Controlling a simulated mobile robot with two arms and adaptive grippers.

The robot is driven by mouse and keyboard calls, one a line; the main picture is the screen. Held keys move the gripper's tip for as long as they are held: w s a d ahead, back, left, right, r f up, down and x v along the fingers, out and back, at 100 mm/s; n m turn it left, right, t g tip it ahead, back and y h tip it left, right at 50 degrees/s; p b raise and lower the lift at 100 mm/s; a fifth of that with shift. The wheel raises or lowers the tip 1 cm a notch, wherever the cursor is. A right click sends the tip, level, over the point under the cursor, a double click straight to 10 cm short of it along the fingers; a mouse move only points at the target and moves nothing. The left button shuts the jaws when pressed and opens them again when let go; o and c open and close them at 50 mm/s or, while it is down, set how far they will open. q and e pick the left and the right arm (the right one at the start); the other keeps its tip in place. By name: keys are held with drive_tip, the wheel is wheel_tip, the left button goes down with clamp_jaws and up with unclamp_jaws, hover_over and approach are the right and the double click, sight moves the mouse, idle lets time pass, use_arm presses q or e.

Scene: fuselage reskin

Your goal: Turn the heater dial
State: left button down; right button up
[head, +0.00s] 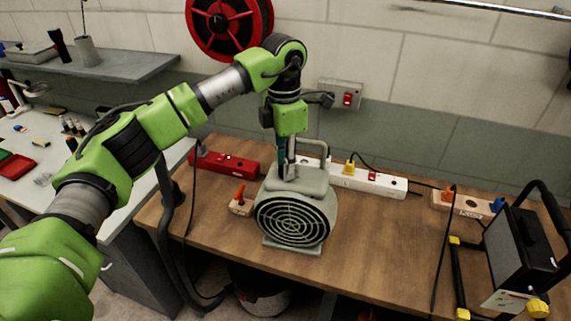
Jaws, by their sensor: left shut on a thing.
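The heater (296,208) is a grey-green box with a round front grille and a handle on top. It stands upright on the wooden table. My left gripper (287,174) points straight down at the top of the heater, left of its handle. Its fingers are shut at the heater's top, where the dial would be gripped; the dial itself is hidden by the fingers and too small to make out. My right gripper is not in the view.
The wooden table (376,259) holds a red power strip (228,164), a white power strip (381,183) with plugs, a small block with an orange plug (240,205), and a black work lamp (521,248) at the right. Cables hang over the front edge. Bare table lies right of the heater.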

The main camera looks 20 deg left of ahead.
use_arm(q)
drive_tip(key=n+b, duration=0.1)
drive_tip(key=n, duration=0.1)
drive_tip(key=shift+n, duration=0.4)
drive_tip(key=n+b, duration=0.2)
drive_tip(key=n, duration=0.1)
drive_tip(key=n+b, duration=0.1)
drive_tip(key=n, duration=0.3)
drive_tip(key=shift+a, duration=0.1)
drive_tip(key=n+b, duration=0.2)
drive_tip(key=n, duration=0.1)
drive_tip(key=shift+n+t, duration=0.3)
drive_tip(key=shift+n, duration=0.1)
drive_tip(key=n+b, duration=0.2)
drive_tip(key=n, duration=0.4)
drive_tip(key=n+b, duration=0.1)
drive_tip(key=n, duration=0.2)
drive_tip(key=shift+n+b, duration=0.35)
drive_tip(key=shift+n, duration=0.05)
drive_tip(key=shift+s+n+b, duration=0.1)
drive_tip(key=shift+n+b, duration=0.4)
drive_tip(key=shift+n, duration=1)
